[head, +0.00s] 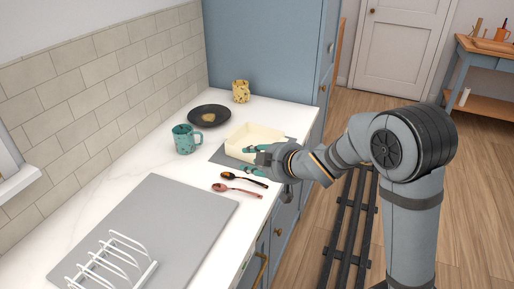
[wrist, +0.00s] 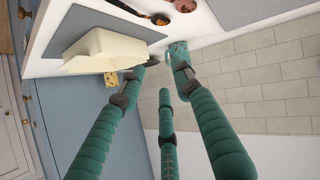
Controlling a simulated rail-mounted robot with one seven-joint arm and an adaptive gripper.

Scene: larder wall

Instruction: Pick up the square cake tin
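The cream square cake tin (head: 262,132) sits on a dark grey mat (head: 221,156) on the white counter, near its right edge. It also shows in the wrist view (wrist: 107,52), left of my fingers. My gripper (head: 246,159) is at the near side of the tin, its teal fingers spread. In the wrist view my gripper (wrist: 163,72) is open with nothing between the fingers. One fingertip appears close to the tin; I cannot tell whether it touches.
A teal mug (head: 185,139) stands left of the tin. Two spoons (head: 243,179) (head: 236,189) lie in front. A grey board (head: 190,205) with a white rack (head: 112,262) lies nearer.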

